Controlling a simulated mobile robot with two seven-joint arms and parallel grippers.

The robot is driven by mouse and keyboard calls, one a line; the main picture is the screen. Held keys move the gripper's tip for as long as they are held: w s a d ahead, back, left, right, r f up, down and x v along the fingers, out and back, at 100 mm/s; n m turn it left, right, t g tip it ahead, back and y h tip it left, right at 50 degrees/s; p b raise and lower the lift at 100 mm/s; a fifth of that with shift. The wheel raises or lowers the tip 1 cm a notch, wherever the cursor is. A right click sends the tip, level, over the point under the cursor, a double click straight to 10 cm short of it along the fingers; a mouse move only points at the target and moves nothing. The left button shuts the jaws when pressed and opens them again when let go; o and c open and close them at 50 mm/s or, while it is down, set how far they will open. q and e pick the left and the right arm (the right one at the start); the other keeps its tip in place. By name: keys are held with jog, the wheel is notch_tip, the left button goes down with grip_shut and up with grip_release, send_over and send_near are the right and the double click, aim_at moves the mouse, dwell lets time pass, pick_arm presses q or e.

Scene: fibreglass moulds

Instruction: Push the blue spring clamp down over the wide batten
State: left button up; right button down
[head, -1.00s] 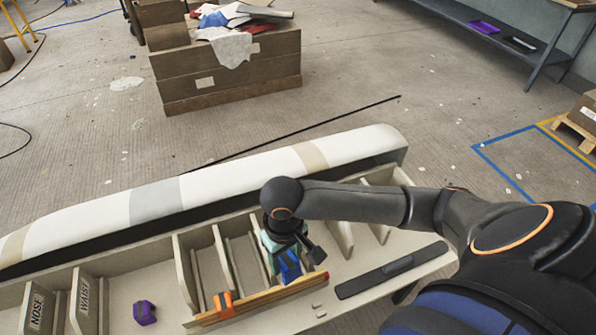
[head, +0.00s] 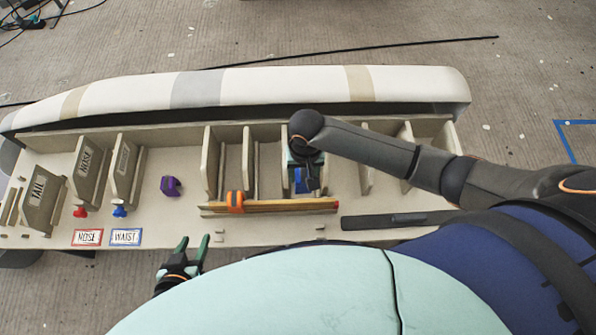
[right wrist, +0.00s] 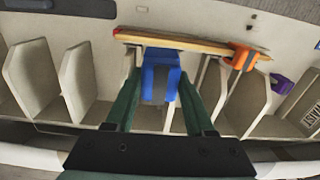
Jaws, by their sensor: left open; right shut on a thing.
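The wide batten (head: 285,206) is a long wooden strip with a red right end, lying along the front of the mould's ribs. The blue spring clamp (head: 300,181) is in my right gripper (head: 303,170), just behind the batten near its red end. In the right wrist view the two green fingers of the gripper (right wrist: 158,98) are shut on the sides of the blue clamp (right wrist: 160,70). The clamp's far end meets the batten's edge (right wrist: 200,44); I cannot tell whether its jaws are around it. My left gripper (head: 188,256) is open and empty at the bench's front edge.
An orange clamp (head: 235,201) sits on the batten's left part. A purple clamp (head: 170,186) stands on the bench further left. Upright ribs (head: 209,160) line the bench, with a long white mould (head: 300,88) behind. A dark bar (head: 395,219) lies right.

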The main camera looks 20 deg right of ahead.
aim_at(296, 189)
jog(key=shift+a+f, duration=0.95)
jog(key=shift+a, duration=0.05)
notch_tip(296, 189, down, 6)
jog(key=b, duration=0.5)
jog(key=shift+b, duration=0.4)
jog(key=shift+f+b, duration=0.5)
jog(key=shift+f, duration=1)
jog(key=shift+f+b, duration=0.85)
jog(key=shift+f, duration=0.55)
jog(key=shift+s+f, duration=0.1)
jog(key=shift+f, duration=0.1)
